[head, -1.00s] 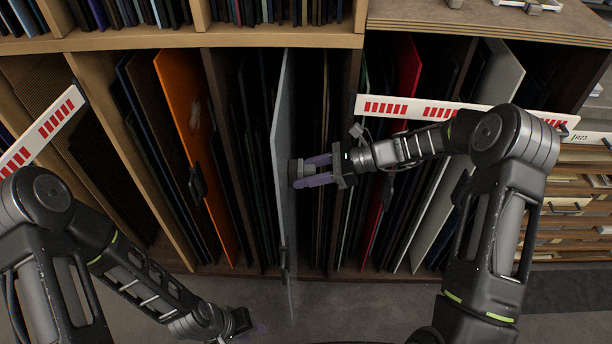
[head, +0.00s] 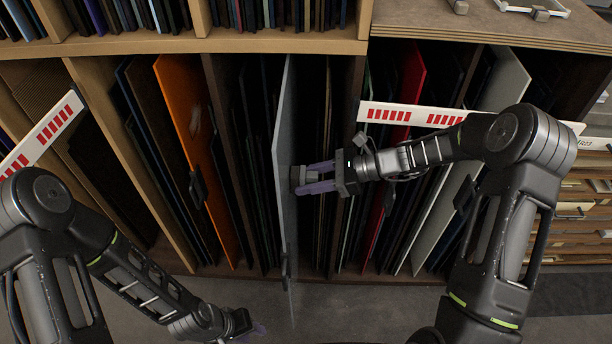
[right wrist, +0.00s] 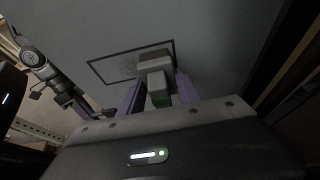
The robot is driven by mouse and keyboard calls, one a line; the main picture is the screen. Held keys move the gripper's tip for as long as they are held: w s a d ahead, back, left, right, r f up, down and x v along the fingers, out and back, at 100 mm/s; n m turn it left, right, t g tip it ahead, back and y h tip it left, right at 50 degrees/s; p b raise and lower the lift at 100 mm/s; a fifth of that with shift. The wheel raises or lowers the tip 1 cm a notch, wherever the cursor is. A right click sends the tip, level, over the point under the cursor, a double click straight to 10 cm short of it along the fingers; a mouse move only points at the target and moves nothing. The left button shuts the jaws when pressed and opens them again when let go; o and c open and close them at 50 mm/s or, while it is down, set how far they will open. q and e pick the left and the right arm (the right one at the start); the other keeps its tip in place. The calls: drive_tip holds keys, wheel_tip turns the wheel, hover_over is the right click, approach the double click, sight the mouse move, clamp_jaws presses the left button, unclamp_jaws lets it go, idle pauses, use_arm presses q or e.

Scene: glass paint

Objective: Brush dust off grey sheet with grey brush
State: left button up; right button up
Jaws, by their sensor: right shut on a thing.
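The grey sheet (head: 286,120) stands upright on edge in the rack, jutting out from its slot. My right gripper (head: 308,182) is to the right of the sheet, its purple fingers shut on the grey brush (head: 296,174). The brush head is at the sheet's right face. In the right wrist view the brush (right wrist: 156,76) is over the right part of a dark rectangular outline on the grey sheet (right wrist: 215,45), and a faint pale dust patch (right wrist: 128,69) shows inside the outline. My left gripper (head: 256,334) is low at the bottom, away from the sheet; its opening is unclear.
An orange sheet (head: 195,140) leans to the left, and a red sheet (head: 402,120) and pale sheet (head: 495,95) stand to the right. The floor (head: 360,310) in front is clear.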

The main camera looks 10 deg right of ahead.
drive_tip(key=shift+s+a, duration=0.1)
drive_tip(key=shift+s, duration=0.45)
drive_tip(key=shift+s+f, duration=0.1)
drive_tip(key=shift+s+a+p, duration=0.1)
drive_tip(key=shift+s+a, duration=0.1)
drive_tip(key=shift+s, duration=0.45)
drive_tip(key=shift+s+a+p, duration=0.1)
drive_tip(key=shift+s+a, duration=0.15)
drive_tip(key=shift+s, duration=0.4)
drive_tip(key=shift+s+a+p, duration=0.1)
drive_tip(key=shift+s+a, duration=0.1)
drive_tip(key=shift+s, duration=0.45)
drive_tip(key=shift+s, duration=0.1)
drive_tip(key=shift+s+a, duration=0.35)
drive_tip(key=shift+s, duration=0.55)
drive_tip(key=shift+s+a, duration=0.3)
drive_tip(key=shift+s, duration=0.6)
drive_tip(key=shift+d, duration=0.15)
